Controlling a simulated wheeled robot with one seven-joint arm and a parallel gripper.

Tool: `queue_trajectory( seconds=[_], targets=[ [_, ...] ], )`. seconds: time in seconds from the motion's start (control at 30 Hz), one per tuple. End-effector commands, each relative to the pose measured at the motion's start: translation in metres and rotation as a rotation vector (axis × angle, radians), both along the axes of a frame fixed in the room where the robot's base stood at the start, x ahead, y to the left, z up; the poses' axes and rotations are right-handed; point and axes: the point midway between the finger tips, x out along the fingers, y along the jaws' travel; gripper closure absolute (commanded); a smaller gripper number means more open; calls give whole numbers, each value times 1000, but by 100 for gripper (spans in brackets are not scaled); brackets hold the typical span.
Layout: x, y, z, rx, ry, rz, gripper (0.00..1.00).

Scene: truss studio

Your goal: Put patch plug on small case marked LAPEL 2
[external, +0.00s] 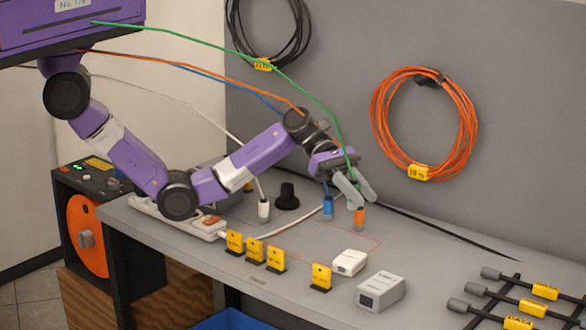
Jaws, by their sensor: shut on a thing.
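My gripper (357,192) is above the back middle of the grey bench, its pale fingers pointing down and shut on a green patch plug (356,184), mostly hidden between them. A green cable (322,103) runs from the purple overhead box down to it. An orange plug (360,216) stands just below the fingers; I cannot tell whether they touch. A small white case (350,262) and a larger pale grey case (380,291) lie nearer the front edge, apart from the gripper. Their markings are too small to read, so I cannot tell which is LAPEL 2.
A blue plug (328,207), a white plug (263,211) and a black knob-like piece (287,197) stand on the bench. Several yellow markers (276,259) line the front. A power strip (190,220) lies left; dark cables with yellow tags (533,307) lie right.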

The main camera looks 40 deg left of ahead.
Motion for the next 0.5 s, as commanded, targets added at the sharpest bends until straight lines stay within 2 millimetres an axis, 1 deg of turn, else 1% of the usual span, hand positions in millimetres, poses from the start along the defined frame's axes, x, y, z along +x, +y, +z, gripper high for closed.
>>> queue_trajectory(
  seconds=[0.03, 0.1, 0.23, 0.33, 0.5],
  targets=[
    [0, 1, -15, 2, 5, 1, 100],
    [0, 1, -32, 3, 4, 1, 100],
    [0, 1, -59, 2, 3, 2, 100],
    [0, 0, -73, 1, 2, 1, 100],
    [0, 0, -83, -1, 1, 1, 100]
  ],
)
